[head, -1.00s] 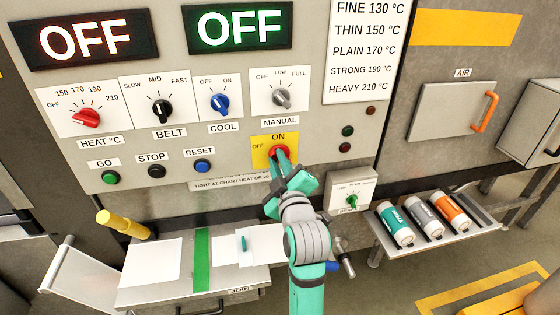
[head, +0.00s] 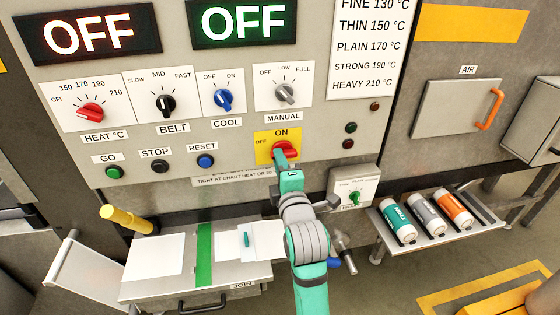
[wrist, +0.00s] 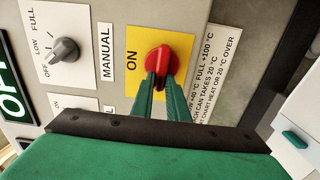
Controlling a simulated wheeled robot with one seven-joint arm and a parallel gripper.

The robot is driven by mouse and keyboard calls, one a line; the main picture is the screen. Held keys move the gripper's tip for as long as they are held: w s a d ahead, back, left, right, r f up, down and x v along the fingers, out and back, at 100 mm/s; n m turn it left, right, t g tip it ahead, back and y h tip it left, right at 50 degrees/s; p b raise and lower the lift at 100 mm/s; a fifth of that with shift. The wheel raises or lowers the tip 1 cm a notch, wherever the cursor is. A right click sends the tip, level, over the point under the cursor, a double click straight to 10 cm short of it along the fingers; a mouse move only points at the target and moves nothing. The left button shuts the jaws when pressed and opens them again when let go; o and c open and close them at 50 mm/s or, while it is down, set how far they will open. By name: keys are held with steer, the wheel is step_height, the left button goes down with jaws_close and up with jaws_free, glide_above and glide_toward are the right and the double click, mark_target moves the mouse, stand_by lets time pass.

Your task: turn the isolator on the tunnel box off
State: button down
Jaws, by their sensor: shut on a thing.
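The isolator is a red rotary handle (head: 284,148) on a yellow plate (head: 263,136) marked ON at the top and OFF at the left. It also shows in the wrist view (wrist: 157,55), where the plate appears turned on its side. My gripper (head: 285,160) is shut on the red handle from the front. In the wrist view its two green fingers (wrist: 158,88) close around the handle's near part. The fingers hide part of the handle, and I cannot tell for sure which mark it points to.
Heat, belt, cool and manual knobs (head: 285,92) sit above. Go, stop and reset buttons (head: 205,161) are at left. A small box with a green knob (head: 354,190) stands close at right. A shelf (head: 480,208) holds several canisters. A JOIN table (head: 190,285) is below.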

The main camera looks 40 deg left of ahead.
steer(key=shift+s+a, duration=0.1)
stand_by(0.4)
steer(key=c, duration=1.7)
jaws_free()
steer(key=v, duration=1.1)
steer(key=shift+f, duration=0.1)
